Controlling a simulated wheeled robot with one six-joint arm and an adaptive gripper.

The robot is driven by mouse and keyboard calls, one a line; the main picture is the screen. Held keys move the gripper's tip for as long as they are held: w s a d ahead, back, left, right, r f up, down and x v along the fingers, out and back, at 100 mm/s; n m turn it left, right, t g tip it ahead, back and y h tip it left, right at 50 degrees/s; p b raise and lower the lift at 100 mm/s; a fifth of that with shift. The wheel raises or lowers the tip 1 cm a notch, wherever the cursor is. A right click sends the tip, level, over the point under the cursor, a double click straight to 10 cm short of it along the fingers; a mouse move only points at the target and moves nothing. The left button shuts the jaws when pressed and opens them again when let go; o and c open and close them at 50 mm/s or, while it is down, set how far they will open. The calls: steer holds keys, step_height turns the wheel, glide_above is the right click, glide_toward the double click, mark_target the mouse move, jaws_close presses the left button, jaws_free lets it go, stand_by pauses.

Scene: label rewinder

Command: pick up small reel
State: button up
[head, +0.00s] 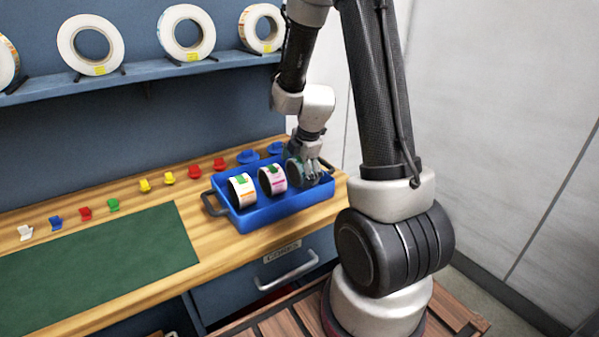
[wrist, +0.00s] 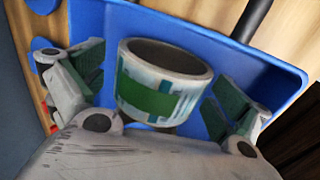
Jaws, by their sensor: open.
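Small reels stand on edge in a blue tray (head: 287,211) on the bench. Two show clearly in the head view: a left reel (head: 242,191) and a middle reel (head: 272,180), both with white printed labels and green patches. My gripper (head: 312,168) is over the tray's right end, and mostly hides what is there. In the wrist view, a small reel (wrist: 163,88) with a white, teal and green label sits between the open fingers of my gripper, one on each side. I cannot tell whether either finger touches it. The tray (wrist: 262,72) is behind it.
Coloured clips, such as a red one (head: 220,164), line the bench behind a green mat (head: 100,262). Large white reels (head: 186,32) stand on the shelf above. A drawer (head: 265,275) labelled CORES is below the tray. A pale wall is at right.

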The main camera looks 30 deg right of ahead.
steer(key=c, duration=1.1)
steer(key=shift+o, duration=0.2)
